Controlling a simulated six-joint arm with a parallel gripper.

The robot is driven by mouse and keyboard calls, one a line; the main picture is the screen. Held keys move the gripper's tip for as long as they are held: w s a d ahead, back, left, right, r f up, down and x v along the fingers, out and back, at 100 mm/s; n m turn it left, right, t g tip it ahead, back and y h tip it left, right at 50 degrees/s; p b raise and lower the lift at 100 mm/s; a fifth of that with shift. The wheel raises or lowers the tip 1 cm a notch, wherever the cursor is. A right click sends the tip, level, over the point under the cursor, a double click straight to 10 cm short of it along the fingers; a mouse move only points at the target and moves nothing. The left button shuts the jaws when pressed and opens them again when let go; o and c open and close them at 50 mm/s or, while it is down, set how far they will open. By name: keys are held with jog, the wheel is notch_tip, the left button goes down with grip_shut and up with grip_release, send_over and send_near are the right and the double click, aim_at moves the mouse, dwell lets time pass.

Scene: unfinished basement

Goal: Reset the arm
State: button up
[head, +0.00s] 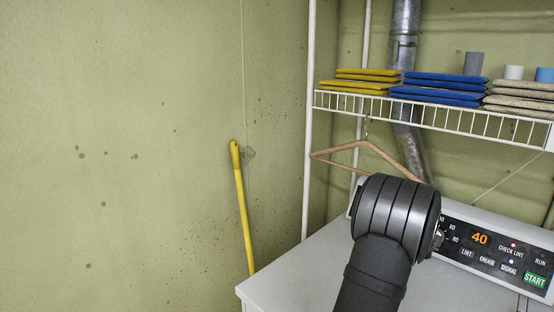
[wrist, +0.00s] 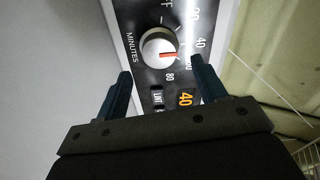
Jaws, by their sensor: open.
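In the wrist view my gripper (wrist: 161,68) is open and empty, its two dark fingers spread apart. A round white dial knob (wrist: 155,45) with a red pointer mark lies just beyond the fingertips, roughly midway between them; the fingers do not appear to touch it. The black control panel (wrist: 137,12) shows around the knob, with "MINUTES" lettering and an orange 40 display. In the head view my arm covers the panel's left part, and the gripper's fingers are hidden behind it.
The white dryer top (head: 285,270) is clear. Its panel (head: 472,225) has a green START button (head: 535,280). A wooden hanger (head: 335,150) hangs close behind my arm from a wire shelf (head: 440,114) holding folded cloths. A yellow pole (head: 242,210) leans at the left wall.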

jog(key=x, duration=0.3)
jog(key=shift+d+f, duration=0.1)
jog(key=shift+w+d+f+n, duration=0.15)
jog(key=shift+w+d+n, duration=0.1)
jog(key=shift+n, duration=0.05)
jog(key=n, duration=1)
jog(key=shift+w+n+t, duration=0.1)
jog(key=shift+n+t, duration=0.2)
jog(key=m, duration=1)
jog(key=shift+s+a+m, duration=0.2)
jog(key=shift+s+m, duration=0.05)
jog(key=shift+m, duration=0.35)
jog(key=w+r+v, duration=0.1)
jog(key=v, duration=1.5)
jog(key=x, duration=1.4)
jog(key=shift+s+d+f, duration=0.15)
jog(key=shift+d+f, duration=0.2)
jog(key=shift+f, duration=0.2)
